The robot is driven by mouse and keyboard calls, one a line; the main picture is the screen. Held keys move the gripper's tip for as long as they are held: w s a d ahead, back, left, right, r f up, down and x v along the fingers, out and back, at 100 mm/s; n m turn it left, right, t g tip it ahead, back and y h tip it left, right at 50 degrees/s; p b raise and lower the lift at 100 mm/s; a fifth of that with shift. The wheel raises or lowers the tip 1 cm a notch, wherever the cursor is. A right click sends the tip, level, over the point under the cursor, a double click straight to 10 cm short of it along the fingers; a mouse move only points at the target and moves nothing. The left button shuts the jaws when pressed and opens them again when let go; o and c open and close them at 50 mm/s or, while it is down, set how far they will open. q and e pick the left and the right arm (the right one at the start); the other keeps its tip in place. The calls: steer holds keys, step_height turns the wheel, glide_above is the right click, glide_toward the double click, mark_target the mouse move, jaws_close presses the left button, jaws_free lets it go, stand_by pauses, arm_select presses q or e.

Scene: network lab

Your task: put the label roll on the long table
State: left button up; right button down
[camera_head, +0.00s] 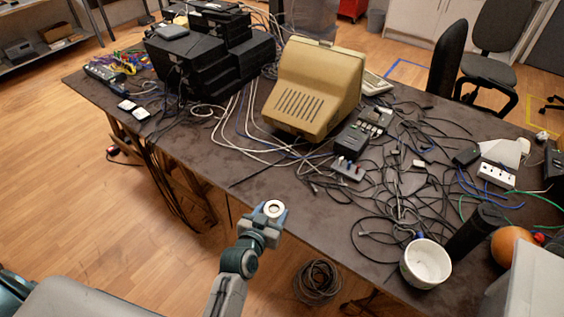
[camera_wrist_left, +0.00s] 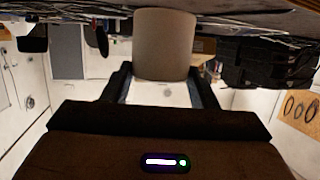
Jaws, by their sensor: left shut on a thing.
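The label roll (camera_head: 274,208) is a small pale roll with a dark core opening. My left gripper (camera_head: 270,214) is shut on it, at the near edge of the long table (camera_head: 318,212) in the head view. In the left wrist view the roll (camera_wrist_left: 164,46) is a plain beige cylinder between the two dark fingers of my left gripper (camera_wrist_left: 163,88). The table surface shows along the top of that view. I cannot tell how far the roll is above the table. My right gripper is not in view.
A beige monitor (camera_head: 312,88), black boxes (camera_head: 186,62) and many tangled cables cover the table's back and right. A white bowl (camera_head: 425,262), black cylinder (camera_head: 474,232) and orange ball (camera_head: 510,244) stand at the right. The dark front strip near my left gripper is bare.

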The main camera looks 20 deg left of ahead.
arm_select(q)
steer(key=w+b, duration=0.1)
steer(key=w, duration=0.3)
steer(key=w+a+f+b, duration=0.1)
steer(key=w, duration=0.3)
steer(key=w+a+b, duration=0.1)
steer(key=w+b, duration=0.1)
steer(key=w, duration=0.1)
steer(key=shift+w+a+f, duration=0.2)
steer(key=shift+w, duration=0.2)
step_height(320, 180, down, 3)
steer(key=b, duration=0.3)
steer(key=shift+w+r, duration=0.1)
steer(key=shift+f+b, duration=0.35)
steer(key=shift+b, duration=0.15)
steer(key=shift+r, duration=0.1)
steer(key=o, duration=1)
steer(key=shift+o, duration=0.2)
